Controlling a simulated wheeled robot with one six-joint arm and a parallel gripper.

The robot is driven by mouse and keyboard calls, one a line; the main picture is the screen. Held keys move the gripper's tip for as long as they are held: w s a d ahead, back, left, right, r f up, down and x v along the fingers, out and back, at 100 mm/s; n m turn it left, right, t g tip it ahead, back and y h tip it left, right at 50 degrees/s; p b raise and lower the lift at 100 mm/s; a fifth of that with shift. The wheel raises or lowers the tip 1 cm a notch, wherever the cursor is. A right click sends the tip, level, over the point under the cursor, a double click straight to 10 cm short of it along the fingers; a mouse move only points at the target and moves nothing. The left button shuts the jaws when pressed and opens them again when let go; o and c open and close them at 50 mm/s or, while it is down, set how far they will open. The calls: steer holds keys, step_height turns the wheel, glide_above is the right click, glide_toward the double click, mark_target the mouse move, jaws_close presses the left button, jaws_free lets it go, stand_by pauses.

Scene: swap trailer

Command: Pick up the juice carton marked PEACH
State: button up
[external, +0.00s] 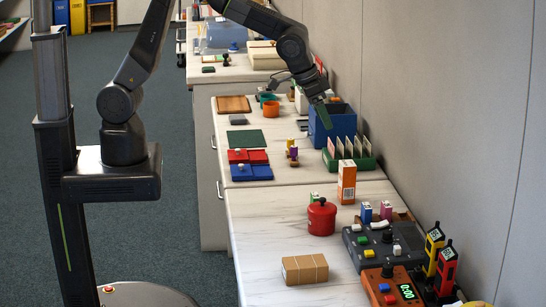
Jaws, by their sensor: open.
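An upright orange and white carton (347,182) stands on the near counter, close to its joint with the middle counter. Its print is too small to read, so I cannot tell whether it says PEACH. A white box-like thing (301,101) is partly hidden behind my gripper on the middle counter.
A green rack of cards (350,160) stands behind the carton, near the wall. A red canister (321,217) and a grey button box (383,246) are in front of it. A brown package (304,269) lies nearer. The near counter's left part is clear.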

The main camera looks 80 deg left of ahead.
glide_toward(347, 163)
steer(key=x, duration=0.7)
steer(key=shift+a+f, duration=0.2)
steer(key=shift+p+x, duration=0.95)
steer(key=shift+x, duration=1.65)
steer(key=shift+d, duration=0.15)
steer(key=c, duration=1.2)
